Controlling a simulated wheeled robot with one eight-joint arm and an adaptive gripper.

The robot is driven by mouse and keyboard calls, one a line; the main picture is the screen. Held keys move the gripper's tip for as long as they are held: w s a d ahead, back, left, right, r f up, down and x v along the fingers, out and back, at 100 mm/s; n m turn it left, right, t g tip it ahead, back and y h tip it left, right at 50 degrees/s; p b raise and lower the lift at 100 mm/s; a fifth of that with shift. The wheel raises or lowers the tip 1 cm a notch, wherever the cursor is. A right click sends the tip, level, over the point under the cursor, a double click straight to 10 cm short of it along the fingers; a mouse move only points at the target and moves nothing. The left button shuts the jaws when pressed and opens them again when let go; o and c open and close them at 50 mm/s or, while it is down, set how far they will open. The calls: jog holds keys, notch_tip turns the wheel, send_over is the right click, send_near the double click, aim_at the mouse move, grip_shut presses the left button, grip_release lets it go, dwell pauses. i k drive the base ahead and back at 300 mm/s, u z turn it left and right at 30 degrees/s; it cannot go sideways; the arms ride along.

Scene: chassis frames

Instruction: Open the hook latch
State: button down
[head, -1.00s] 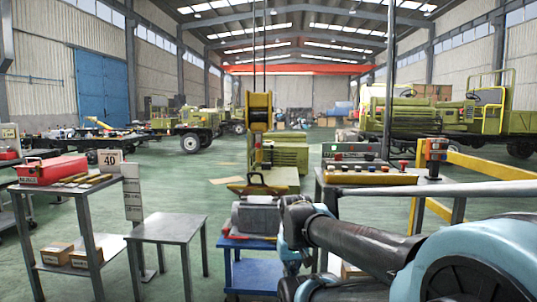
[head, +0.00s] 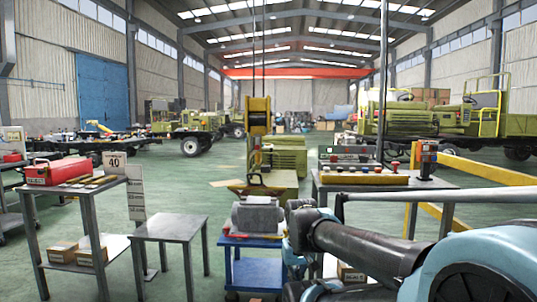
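A yellow hoist block (head: 259,115) hangs on dark cables in the middle of the head view. Below it hangs a narrow yellow piece with a dark curved shape (head: 257,182) at its lower end, which looks like the hook. The latch on it is too small to make out. My arm reaches in from the lower right, its links right of and below the hook. My gripper cannot be made out in this view, so neither its fingers nor its distance from the hook can be judged.
A blue cart (head: 257,268) carrying a grey machine part (head: 257,215) stands below the hoist. A bare metal table (head: 170,228) is left of it, and a table with a red toolbox (head: 60,170) further left. A control-panel bench (head: 385,180) stands behind my arm.

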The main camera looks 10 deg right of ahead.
aim_at(257, 147)
jog(key=z, duration=0.4)
jog(key=i, duration=1)
jog(key=u, duration=0.05)
